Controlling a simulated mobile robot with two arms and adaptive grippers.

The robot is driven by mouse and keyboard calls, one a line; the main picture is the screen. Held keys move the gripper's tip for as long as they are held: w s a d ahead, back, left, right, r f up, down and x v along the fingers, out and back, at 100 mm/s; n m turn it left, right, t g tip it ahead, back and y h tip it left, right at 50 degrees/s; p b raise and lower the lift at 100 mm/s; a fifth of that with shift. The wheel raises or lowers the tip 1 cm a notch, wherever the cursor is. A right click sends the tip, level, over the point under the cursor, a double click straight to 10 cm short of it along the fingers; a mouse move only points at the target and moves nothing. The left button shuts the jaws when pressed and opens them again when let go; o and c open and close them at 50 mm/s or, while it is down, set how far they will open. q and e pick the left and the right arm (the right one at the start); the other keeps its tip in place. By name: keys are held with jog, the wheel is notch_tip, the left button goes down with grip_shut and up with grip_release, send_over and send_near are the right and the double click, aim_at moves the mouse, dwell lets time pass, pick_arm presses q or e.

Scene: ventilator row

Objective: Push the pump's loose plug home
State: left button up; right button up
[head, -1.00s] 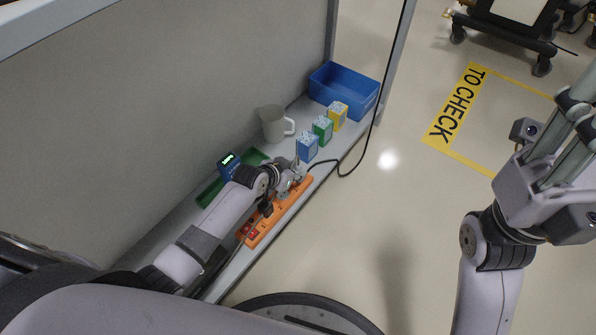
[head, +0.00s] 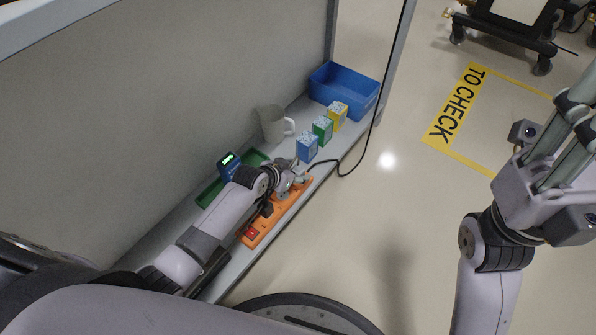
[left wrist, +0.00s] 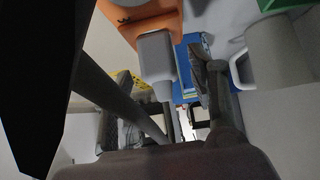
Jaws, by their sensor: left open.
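The orange power strip (head: 254,235) lies along the shelf's front edge, and its end shows at the top of the left wrist view (left wrist: 146,25). A grey plug (left wrist: 156,57) stands at the strip in the left wrist view, its cable running down between my fingers. I cannot tell how deep it sits. My left gripper (head: 295,181) is over the strip's far end, and its open fingers (left wrist: 165,115) are on either side of the plug's cable. The small blue pump (head: 229,166) with a lit green display stands on the green tray (head: 208,192). My right gripper (head: 550,175) is away over the floor, its tips unclear.
A mug (head: 271,124), blue (head: 307,148), green (head: 322,130) and yellow (head: 337,115) boxes and a blue bin (head: 345,92) stand farther along the shelf. A black cable (head: 345,172) loops over the front edge. The back wall is close to my left arm.

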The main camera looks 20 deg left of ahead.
pick_arm(q)
jog(key=v, duration=0.7)
jog(key=shift+s+r, duration=0.15)
jog(key=shift+r, duration=0.05)
